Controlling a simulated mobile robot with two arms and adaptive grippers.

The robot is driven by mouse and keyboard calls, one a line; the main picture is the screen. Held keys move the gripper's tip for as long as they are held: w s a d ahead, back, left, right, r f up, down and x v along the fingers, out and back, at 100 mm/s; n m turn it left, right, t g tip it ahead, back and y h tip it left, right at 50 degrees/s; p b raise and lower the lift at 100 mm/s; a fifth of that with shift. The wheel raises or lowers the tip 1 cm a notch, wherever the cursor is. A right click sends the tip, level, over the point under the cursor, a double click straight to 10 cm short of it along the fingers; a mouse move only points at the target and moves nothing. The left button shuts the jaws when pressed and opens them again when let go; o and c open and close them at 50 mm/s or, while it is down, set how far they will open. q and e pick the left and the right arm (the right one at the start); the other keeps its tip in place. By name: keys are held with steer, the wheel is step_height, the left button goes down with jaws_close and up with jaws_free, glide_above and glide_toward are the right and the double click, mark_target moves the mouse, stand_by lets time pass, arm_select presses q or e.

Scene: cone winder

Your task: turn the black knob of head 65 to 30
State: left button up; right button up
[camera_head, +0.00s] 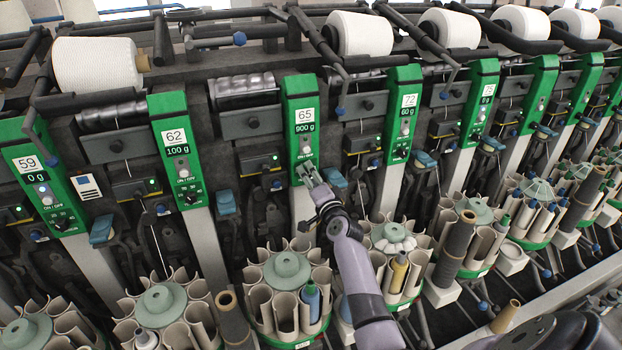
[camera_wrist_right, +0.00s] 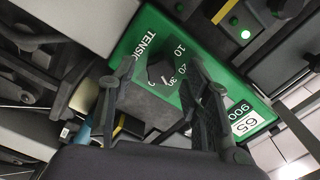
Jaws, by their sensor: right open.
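The green panel of head 65 (camera_head: 303,87) stands in the middle of the head view, with labels 65 and 900 g. My right gripper (camera_head: 309,178) is at the panel's lower end, where it hides the knob. In the right wrist view the black knob (camera_wrist_right: 161,72) shows on the green panel (camera_wrist_right: 150,28), beside the scale marks 10, 20 and 30. My right gripper (camera_wrist_right: 152,82) is open there, with one finger on each side of the knob. I cannot tell whether the fingers touch it. My left gripper is not in view.
Neighbouring green panels are head 62 (camera_head: 173,127) on the left and head 72 (camera_head: 405,101) on the right. Round bobbin magazines (camera_head: 286,270) stand below. A lit green button (camera_wrist_right: 245,34) shows near the panel in the wrist view.

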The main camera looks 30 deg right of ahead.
steer(key=shift+s, duration=0.1)
steer(key=v, duration=1.2)
steer(key=shift+f, duration=0.15)
